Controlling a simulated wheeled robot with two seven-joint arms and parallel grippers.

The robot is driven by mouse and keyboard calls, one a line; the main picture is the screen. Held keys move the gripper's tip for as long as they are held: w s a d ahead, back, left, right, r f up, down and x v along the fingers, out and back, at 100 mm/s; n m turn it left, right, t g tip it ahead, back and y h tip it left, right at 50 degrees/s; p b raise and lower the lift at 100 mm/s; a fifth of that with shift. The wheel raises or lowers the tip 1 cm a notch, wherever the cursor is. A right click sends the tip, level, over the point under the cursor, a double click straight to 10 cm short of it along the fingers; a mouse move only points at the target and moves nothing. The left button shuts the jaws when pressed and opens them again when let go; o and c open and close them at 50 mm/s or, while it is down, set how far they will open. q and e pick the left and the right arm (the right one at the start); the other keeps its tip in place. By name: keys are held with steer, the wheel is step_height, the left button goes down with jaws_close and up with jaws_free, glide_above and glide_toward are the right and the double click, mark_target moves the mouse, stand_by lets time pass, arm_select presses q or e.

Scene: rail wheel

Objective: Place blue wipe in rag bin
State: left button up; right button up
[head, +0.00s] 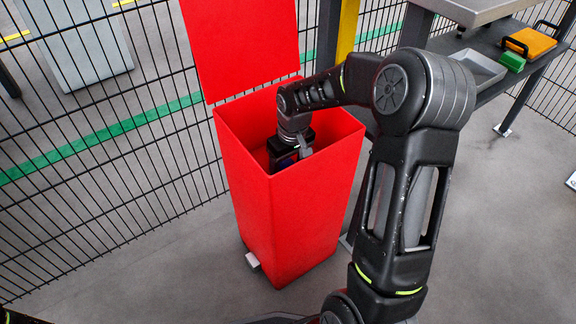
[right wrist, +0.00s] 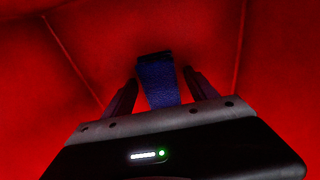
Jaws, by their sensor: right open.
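The rag bin (head: 300,225) is a tall red box, with its red lid (head: 240,45) standing open at the back. My right arm reaches over the rim, and my right gripper (right wrist: 160,77) points down inside the bin. Its two dark fingers are apart. The blue wipe (right wrist: 158,88) shows between the fingers in the right wrist view, with a gap on each side. Red bin walls surround it there. I cannot tell how far the wipe is above the bin floor. A small bit of blue shows by the gripper in the head view. My left gripper is not in view.
A black wire fence (head: 110,150) runs behind the bin. At the right is a dark shelf (head: 480,75) with a grey tray (head: 478,66), a green block (head: 512,61) and an orange item (head: 532,42). Grey floor lies open in front.

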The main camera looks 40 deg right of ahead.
step_height(320, 180, up, 12)
steer(key=s+p, duration=0.1)
steer(key=p, duration=0.3)
steer(key=shift+s, duration=0.2)
steer(key=shift+r, duration=0.1)
stand_by(1.4)
